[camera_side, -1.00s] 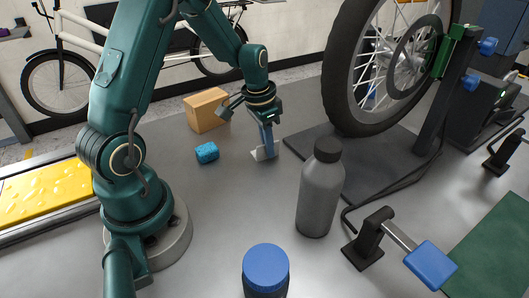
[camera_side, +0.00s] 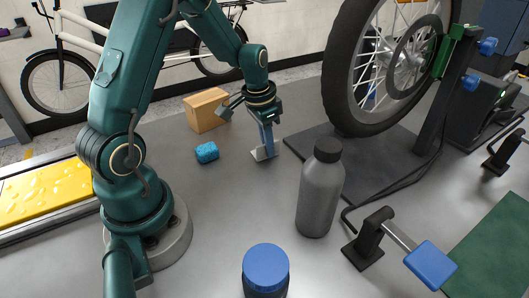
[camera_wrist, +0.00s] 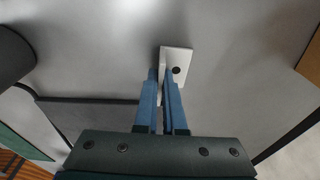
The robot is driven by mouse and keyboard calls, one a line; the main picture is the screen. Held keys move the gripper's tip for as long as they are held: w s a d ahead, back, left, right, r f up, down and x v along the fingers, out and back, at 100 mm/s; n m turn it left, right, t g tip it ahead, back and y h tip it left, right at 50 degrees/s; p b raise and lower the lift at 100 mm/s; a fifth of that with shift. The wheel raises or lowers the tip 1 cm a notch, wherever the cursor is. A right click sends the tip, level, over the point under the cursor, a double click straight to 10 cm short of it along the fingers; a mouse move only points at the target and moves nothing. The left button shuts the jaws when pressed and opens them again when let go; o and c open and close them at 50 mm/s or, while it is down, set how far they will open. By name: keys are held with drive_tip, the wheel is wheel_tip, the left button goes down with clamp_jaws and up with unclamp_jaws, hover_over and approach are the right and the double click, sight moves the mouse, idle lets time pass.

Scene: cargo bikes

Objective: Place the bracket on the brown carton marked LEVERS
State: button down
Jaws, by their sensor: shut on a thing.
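The bracket (camera_side: 263,155) is a small pale, L-shaped piece with a dark hole in its flat leg. My gripper (camera_side: 268,146) points down with its blue fingers shut on the bracket. The wrist view shows the fingertips (camera_wrist: 163,84) on either side of the bracket's upright leg, with the flat leg (camera_wrist: 179,64) sticking out beyond them. The bracket is at or just above the grey bench; I cannot tell if it touches. A brown carton (camera_side: 206,110) stands behind and left of my gripper. I can read no marking on it. Its edge shows at the right of the wrist view (camera_wrist: 311,62).
A grey bottle (camera_side: 321,190) and a blue-capped container (camera_side: 266,268) stand in front. A wheel (camera_side: 371,65) in a stand on a dark base plate (camera_side: 340,165) is at right. The bench between my gripper and the carton is clear.

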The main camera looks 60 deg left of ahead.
drive_tip(key=shift+r, duration=0.15)
wheel_tip(320, 180, up, 4)
drive_tip(key=shift+f, duration=0.1)
drive_tip(key=s+a+r, duration=0.7)
drive_tip(key=s+a, duration=0.1)
wheel_tip(320, 180, up, 6)
drive_tip(key=f+n+y, duration=0.1)
drive_tip(key=n, duration=0.9)
hover_over(213, 96)
drive_tip(key=shift+g, duration=0.3)
drive_tip(key=shift+s+d+f, duration=0.1)
drive_tip(key=shift+s+f, duration=0.05)
drive_tip(key=shift+f, duration=1.7)
drive_tip(key=shift+s+d+f, duration=0.1)
drive_tip(key=shift+f, duration=1.75)
drive_tip(key=shift+f, duration=0.1)
